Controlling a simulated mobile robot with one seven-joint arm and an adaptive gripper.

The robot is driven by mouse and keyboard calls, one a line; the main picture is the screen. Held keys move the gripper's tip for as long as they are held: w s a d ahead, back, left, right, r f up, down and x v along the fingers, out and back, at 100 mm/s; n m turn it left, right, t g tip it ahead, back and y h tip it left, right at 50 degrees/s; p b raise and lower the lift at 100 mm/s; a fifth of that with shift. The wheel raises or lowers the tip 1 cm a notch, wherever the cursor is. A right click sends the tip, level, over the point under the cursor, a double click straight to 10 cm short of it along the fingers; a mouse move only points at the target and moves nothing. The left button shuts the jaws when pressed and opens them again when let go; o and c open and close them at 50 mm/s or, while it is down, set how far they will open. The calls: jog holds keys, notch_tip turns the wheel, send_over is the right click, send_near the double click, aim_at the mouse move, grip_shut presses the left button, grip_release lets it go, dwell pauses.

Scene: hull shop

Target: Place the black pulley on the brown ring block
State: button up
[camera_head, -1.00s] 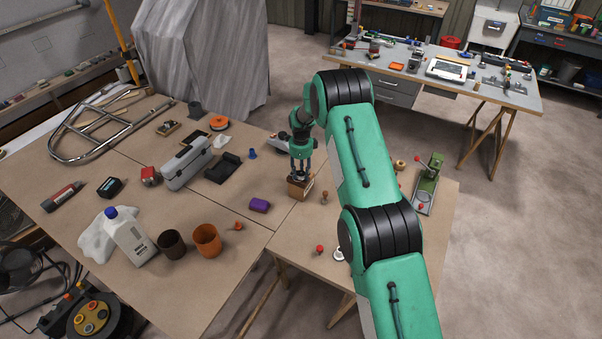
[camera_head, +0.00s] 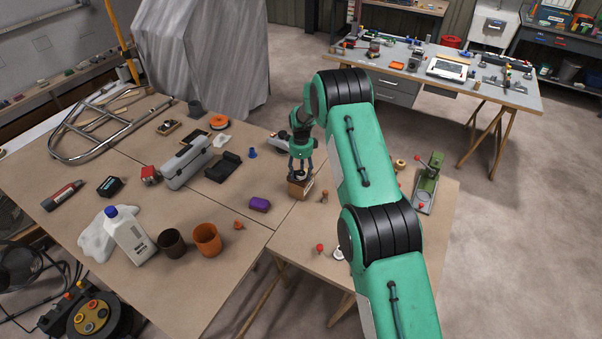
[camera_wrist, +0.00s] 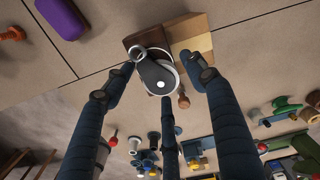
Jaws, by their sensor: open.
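The black pulley (camera_wrist: 158,74), dark with a pale metal rim, shows between my fingers in the wrist view. In the head view the pulley (camera_head: 300,176) appears to sit on top of the brown ring block (camera_head: 299,190). The block (camera_wrist: 146,38) has a dark brown part and a paler part in the wrist view. My gripper (camera_head: 301,171) is open directly above the block, pointing down. Its fingers (camera_wrist: 168,80) stand apart around the pulley, with visible gaps at the sides. The pulley hides the block's ring or post, so its exact seating cannot be told.
A purple block (camera_head: 260,205) lies left of the ring block, and a small brown peg (camera_head: 324,196) stands close at its right. A green press-like tool (camera_head: 428,185) is farther right. Bare tabletop lies in front of the block.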

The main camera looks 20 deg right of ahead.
notch_tip(320, 180, up, 12)
jog(key=shift+b, duration=0.45)
jog(key=shift+r, duration=0.15)
dwell(0.6)
notch_tip(320, 180, up, 19)
jog(key=n+t, duration=0.1)
jog(key=n, duration=0.4)
send_over(301, 172)
jog(key=s+a, duration=0.2)
jog(key=s, duration=0.7)
jog(key=s+a+r+n+t, duration=0.2)
jog(key=s+r+n, duration=0.3)
jog(key=s+r, duration=0.8)
jog(key=s+a+r+n+t, duration=0.1)
jog(key=s+r+n, duration=0.25)
jog(key=s, duration=0.55)
jog(key=s+a+r+n, duration=0.15)
jog(key=s+r, duration=0.25)
jog(key=s, duration=0.5)
jog(key=s+f+n+t, duration=0.1)
jog(key=s+f+n, duration=0.2)
jog(key=s, duration=1.5)
jog(key=n, duration=0.4)
jog(key=shift+s+t, duration=0.3)
jog(key=shift+s, duration=0.1)
